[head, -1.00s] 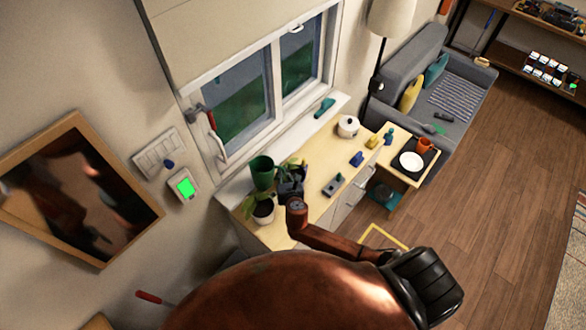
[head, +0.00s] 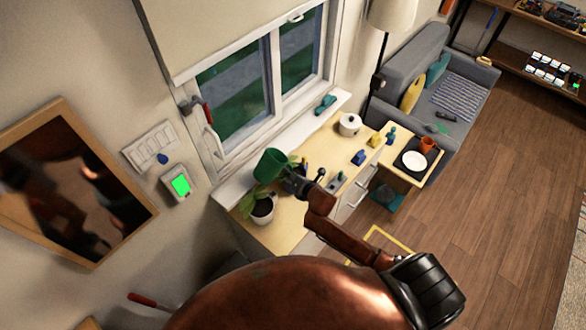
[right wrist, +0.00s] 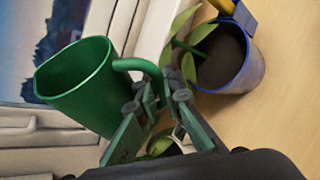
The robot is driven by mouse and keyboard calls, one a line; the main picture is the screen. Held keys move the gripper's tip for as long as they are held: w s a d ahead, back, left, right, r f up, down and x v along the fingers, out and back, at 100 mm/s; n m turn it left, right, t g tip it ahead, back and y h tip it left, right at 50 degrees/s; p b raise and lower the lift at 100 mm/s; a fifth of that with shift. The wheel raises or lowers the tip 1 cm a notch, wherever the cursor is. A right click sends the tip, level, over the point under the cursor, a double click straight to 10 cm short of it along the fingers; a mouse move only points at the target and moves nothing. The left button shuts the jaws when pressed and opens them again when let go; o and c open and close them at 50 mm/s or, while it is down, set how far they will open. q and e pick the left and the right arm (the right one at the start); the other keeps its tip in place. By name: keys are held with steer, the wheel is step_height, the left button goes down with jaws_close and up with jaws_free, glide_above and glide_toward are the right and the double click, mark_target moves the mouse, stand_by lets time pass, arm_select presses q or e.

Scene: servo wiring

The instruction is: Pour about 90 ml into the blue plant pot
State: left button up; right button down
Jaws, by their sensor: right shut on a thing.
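A green jug (head: 268,167) is held up over the window end of the desk. It is tilted in the head view. My right gripper (head: 290,182) is shut on its handle. In the right wrist view the jug (right wrist: 80,85) is on the left, and the fingers (right wrist: 160,88) close on the curved green handle. The blue plant pot (right wrist: 238,78), with dark soil and green leaves, stands to the right of the jug there. In the head view it is mostly hidden behind my right gripper. No liquid is visible. My left gripper is out of view.
A white pot with a plant (head: 262,208) stands close by at the desk's near end. A white lidded pot (head: 349,124) and small coloured objects stand further along the desk (head: 315,206). The window (head: 236,96) is right behind the jug.

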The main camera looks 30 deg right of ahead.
steer(key=shift+a+f+m+y+b, duration=0.35)
steer(key=shift+f+m+y+b, duration=0.25)
steer(key=shift+b, duration=0.25)
steer(key=shift+a+f+y+b, duration=0.15)
steer(key=shift+f+y+b, duration=0.15)
steer(key=shift+b, duration=0.15)
steer(key=shift+a+f+m+y+b, duration=0.5)
steer(key=shift+f+m+y+b, duration=0.35)
steer(key=shift+b, duration=0.7)
stand_by(0.4)
steer(key=r+n+p, duration=0.1)
steer(key=p, duration=0.1)
steer(key=r+n+h+p, duration=0.1)
steer(key=p, duration=0.1)
steer(key=shift+d+r+h, duration=0.25)
steer(key=shift+d, duration=0.1)
steer(key=shift+d+f, duration=0.1)
steer(key=shift+f, duration=0.05)
steer(key=shift+d+r+n+h+p, duration=0.3)
steer(key=shift+r+n+h+p, duration=0.55)
steer(key=shift+p, duration=0.4)
stand_by(0.6)
